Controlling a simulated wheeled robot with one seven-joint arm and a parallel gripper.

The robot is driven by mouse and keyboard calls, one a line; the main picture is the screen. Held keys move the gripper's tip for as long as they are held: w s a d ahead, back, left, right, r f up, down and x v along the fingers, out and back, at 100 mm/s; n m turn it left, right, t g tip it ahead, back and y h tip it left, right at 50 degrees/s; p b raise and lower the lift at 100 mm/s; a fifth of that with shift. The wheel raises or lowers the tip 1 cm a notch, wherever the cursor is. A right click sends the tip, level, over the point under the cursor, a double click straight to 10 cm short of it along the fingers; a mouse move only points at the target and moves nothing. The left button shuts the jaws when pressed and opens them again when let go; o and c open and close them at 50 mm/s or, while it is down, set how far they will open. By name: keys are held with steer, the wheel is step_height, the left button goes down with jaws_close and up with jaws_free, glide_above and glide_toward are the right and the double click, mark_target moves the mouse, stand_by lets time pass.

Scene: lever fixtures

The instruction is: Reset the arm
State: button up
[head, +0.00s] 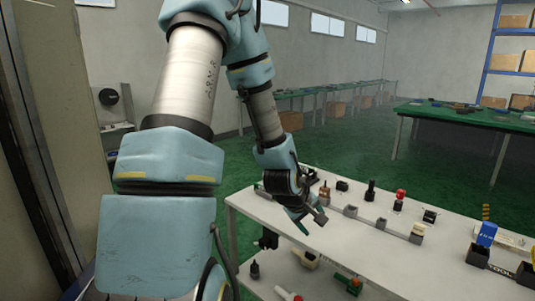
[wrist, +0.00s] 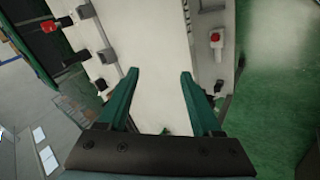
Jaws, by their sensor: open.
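My arm comes down from the top of the head view, in light blue and grey. My gripper (head: 312,220) is above the near left part of the white table (head: 440,265). In the wrist view, my gripper (wrist: 160,82) shows two green fingers spread apart with nothing between them. The white table surface (wrist: 145,45) lies beyond the fingers. A small red-topped fixture (wrist: 215,40) is to the right of the fingers, and another red part (wrist: 50,28) is at the upper left.
Several small fixtures stand on the table, among them a red-topped one (head: 400,195) and a black one (head: 370,190). A blue lever fixture (head: 487,234) and dark bins (head: 478,255) are at the right. A lower shelf holds a green part (head: 347,284). Green tables stand behind.

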steer(key=s+a+r+m+g+y, duration=0.1)
steer(key=s+a+r+m+y, duration=0.25)
steer(key=a, duration=0.55)
steer(key=s+a+r+m+g+y, duration=0.1)
steer(key=s+a+r+m, duration=0.2)
steer(key=s+a+r, duration=0.5)
step_height(320, 180, down, 10)
steer(key=a+g+b, duration=0.1)
steer(key=a+b, duration=0.1)
steer(key=b, duration=0.4)
steer(key=shift+w+g+b, duration=0.3)
steer(key=shift+w+b, duration=0.05)
steer(key=shift+b, duration=0.05)
